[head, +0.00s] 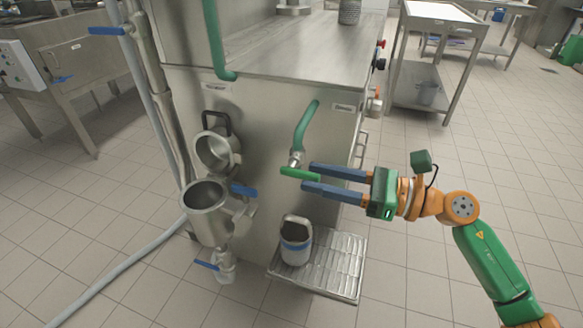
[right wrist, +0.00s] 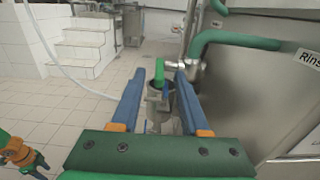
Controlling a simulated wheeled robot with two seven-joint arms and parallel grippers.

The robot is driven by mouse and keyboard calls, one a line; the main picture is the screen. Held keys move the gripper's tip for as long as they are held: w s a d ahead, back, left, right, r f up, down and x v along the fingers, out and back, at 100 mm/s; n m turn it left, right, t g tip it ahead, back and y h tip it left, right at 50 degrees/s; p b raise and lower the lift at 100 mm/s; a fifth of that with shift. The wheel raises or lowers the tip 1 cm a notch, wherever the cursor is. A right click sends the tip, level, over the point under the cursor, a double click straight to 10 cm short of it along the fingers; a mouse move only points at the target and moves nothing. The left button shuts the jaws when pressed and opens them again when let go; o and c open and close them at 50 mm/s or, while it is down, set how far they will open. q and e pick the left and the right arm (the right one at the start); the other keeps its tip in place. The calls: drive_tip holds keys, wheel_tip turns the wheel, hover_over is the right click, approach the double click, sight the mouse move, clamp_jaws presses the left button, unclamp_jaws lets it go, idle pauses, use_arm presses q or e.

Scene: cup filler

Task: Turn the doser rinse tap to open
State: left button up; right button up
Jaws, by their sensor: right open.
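The rinse tap has a green lever handle (head: 299,173) on a small metal valve (head: 296,158) below a curved green pipe (head: 306,126), on the front of the steel machine. The handle lies roughly level in the head view. My right gripper (head: 307,176) is open, its two blue fingers reaching in from the right. The handle's end is at the fingertips. In the right wrist view the green handle (right wrist: 158,70) shows between the blue fingertips, with a gap on both sides. Contact cannot be told.
A grated drip tray (head: 340,265) holds a steel container (head: 296,242) below the tap. Left of it are a steel hopper (head: 207,210) and blue valve handles (head: 244,190). A label reading "Rins" (right wrist: 309,58) is beside the pipe.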

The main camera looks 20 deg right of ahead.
sight(291, 169)
drive_tip(key=p+x, duration=0.1)
drive_tip(key=x, duration=0.4)
drive_tip(key=shift+r, duration=0.2)
drive_tip(key=shift+w+a+f, duration=0.15)
drive_tip(key=shift+a, duration=0.1)
clamp_jaws()
drive_tip(key=shift+p, duration=0.3)
